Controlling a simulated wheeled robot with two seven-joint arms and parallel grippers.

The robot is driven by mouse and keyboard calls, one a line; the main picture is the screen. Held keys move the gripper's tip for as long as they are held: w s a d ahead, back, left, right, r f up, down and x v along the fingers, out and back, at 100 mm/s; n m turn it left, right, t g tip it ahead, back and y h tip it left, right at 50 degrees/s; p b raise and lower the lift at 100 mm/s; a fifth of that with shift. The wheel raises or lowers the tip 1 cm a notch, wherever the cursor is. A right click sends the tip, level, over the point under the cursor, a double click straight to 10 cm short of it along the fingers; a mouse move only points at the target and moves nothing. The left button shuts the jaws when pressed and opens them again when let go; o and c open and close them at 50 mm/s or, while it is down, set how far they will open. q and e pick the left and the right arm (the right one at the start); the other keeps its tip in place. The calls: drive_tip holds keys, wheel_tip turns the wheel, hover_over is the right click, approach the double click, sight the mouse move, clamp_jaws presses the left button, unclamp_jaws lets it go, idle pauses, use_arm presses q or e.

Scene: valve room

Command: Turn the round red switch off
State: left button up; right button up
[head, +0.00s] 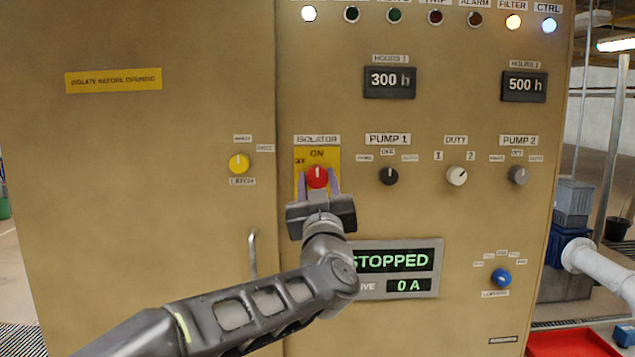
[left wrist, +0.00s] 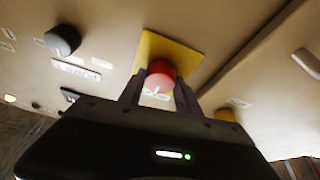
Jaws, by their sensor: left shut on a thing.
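The round red switch (head: 317,177) sits on a yellow plate (head: 328,155) under the ISOLATOR label on the tan cabinet. Its white pointer mark stands upright, toward ON; a small OFF marking is at the plate's upper left. My left gripper (head: 318,184) is at the switch, one finger on each side of it, shut on the knob. In the left wrist view the red switch (left wrist: 160,73) shows between the two fingers, against the yellow plate (left wrist: 182,50). My right gripper is not in view.
A yellow knob (head: 239,163) is to the left, and a black PUMP 1 knob (head: 388,176) and a white DUTY knob (head: 456,176) are to the right. A display (head: 397,286) below reads STOPPED, 0 A. A door handle (head: 252,254) stands out at lower left.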

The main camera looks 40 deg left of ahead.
use_arm(q)
drive_tip(key=shift+n, duration=0.4)
clamp_jaws()
drive_tip(key=n+g+b, duration=0.1)
drive_tip(key=n, duration=0.1)
drive_tip(key=n+g+y+b, duration=0.1)
drive_tip(key=n, duration=0.1)
drive_tip(key=shift+w+f+n+y, duration=0.1)
drive_tip(key=shift+n+y, duration=0.2)
drive_tip(key=n+g+y+b, duration=0.1)
drive_tip(key=n+g, duration=0.1)
drive_tip(key=n, duration=0.2)
drive_tip(key=shift+d+n, duration=0.1)
drive_tip(key=shift+n, duration=0.3)
drive_tip(key=n+g, duration=0.1)
drive_tip(key=n, duration=0.1)
drive_tip(key=n+g, duration=0.1)
drive_tip(key=n, duration=0.3)
drive_tip(key=shift+r+g, duration=0.25)
drive_tip(key=shift+g, duration=0.15)
drive_tip(key=n+h, duration=0.1)
drive_tip(key=n, duration=0.1)
drive_tip(key=n+g+h, duration=0.1)
drive_tip(key=n, duration=0.2)
drive_tip(key=shift+n+p, duration=0.3)
drive_tip(key=shift+p, duration=0.1)
drive_tip(key=o, duration=1.3)
unclamp_jaws()
